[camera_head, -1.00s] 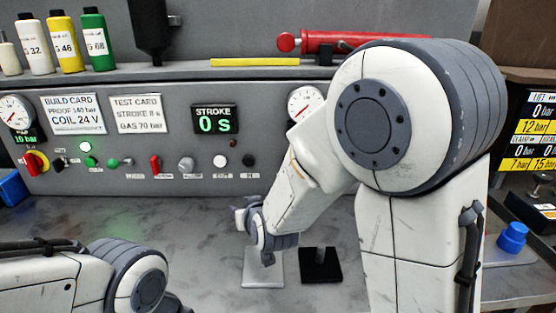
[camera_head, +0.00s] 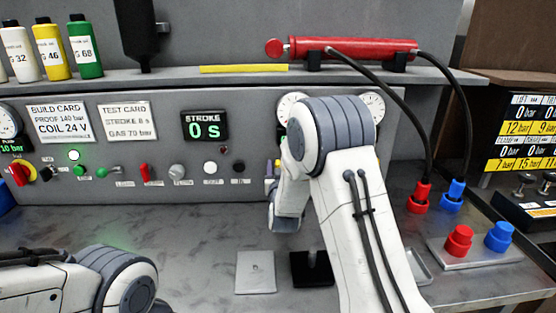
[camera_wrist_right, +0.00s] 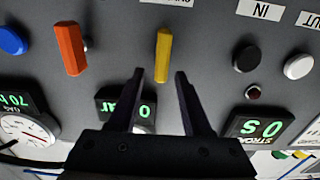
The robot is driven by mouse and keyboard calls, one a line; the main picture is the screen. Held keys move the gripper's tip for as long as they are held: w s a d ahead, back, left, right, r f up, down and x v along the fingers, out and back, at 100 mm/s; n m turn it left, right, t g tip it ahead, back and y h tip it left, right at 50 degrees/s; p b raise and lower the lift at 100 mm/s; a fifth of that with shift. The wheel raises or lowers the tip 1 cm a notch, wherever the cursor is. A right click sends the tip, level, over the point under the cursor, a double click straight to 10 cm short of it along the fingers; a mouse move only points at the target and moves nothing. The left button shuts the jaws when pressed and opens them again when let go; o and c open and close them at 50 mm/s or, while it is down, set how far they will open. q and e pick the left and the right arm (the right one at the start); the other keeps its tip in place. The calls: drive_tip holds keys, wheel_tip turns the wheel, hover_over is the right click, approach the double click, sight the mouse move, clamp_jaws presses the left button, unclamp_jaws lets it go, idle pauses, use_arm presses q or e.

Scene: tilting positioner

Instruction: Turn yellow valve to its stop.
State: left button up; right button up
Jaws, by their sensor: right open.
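The yellow valve (camera_wrist_right: 163,55) is a straight bar handle on the grey panel, seen in the right wrist view. It points roughly up and down in that picture. My right gripper (camera_wrist_right: 160,76) is open, its two dark fingers facing the panel. The handle's lower end shows just beyond the gap between the fingertips, and nothing is held. In the head view my right arm hides most of this gripper and that part of the panel. Only my left arm shows at lower left there; its gripper is out of view.
In the wrist view an orange-red handle (camera_wrist_right: 70,48) and a blue knob (camera_wrist_right: 11,40) lie left of the valve. Black (camera_wrist_right: 246,57) and white (camera_wrist_right: 299,66) buttons lie right. A grey plate (camera_head: 255,272) and a black block (camera_head: 311,269) sit on the bench.

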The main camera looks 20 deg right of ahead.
drive_tip(key=shift+x, duration=1)
drive_tip(key=shift+c, duration=0.3)
clamp_jaws()
